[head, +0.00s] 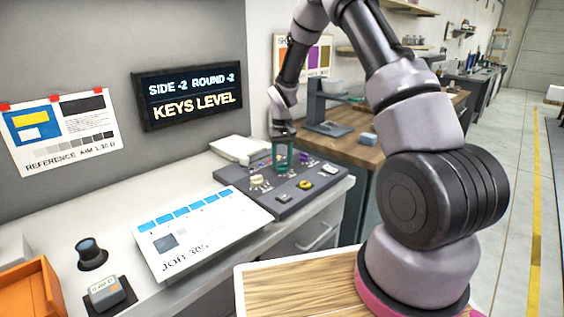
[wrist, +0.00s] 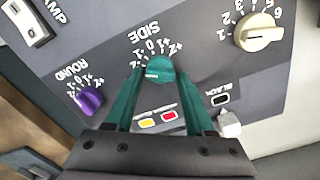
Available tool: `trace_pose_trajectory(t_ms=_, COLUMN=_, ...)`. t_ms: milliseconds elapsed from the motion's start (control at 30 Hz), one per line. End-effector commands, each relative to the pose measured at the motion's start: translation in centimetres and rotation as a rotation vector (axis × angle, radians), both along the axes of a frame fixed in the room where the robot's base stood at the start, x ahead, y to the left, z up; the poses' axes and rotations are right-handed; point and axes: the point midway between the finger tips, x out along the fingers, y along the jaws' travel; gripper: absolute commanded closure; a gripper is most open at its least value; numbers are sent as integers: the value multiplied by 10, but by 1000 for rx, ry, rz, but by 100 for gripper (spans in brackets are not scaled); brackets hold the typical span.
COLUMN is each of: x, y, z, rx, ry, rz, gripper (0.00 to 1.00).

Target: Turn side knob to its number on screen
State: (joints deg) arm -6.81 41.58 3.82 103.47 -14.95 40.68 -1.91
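The wall screen (head: 190,95) reads "SIDE -2 ROUND -2" and "KEYS LEVEL". In the wrist view the teal side knob (wrist: 160,68) sits on the dark panel below an upside-down "SIDE" label and a scale of numbers. A pale mark shows on the knob's left part; I cannot tell for sure which number it meets. My gripper (wrist: 159,76) has its teal fingers on either side of the knob, with a narrow gap seeming to show at each. In the head view my gripper (head: 284,158) is low over the panel (head: 235,180) and hides the knob.
The purple ROUND knob (wrist: 90,101) is to the left and a larger cream knob (wrist: 258,32) to the right. Yellow (wrist: 146,123) and red (wrist: 169,116) keys and a black key (wrist: 221,99) lie near the fingers. A job sheet (head: 205,230) lies before the panel.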

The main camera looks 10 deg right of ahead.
Motion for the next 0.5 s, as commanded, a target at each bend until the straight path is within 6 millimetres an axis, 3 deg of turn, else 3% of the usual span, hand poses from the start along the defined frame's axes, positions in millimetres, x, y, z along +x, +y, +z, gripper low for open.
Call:
trace_pose_trajectory(t_ms=367, x=0, y=0, z=1, rx=0, ry=0, rz=-1, gripper=26)
trace_pose_trajectory(t_ms=500, x=1, y=0, z=16, rx=0, ry=-2, rz=-2, gripper=26)
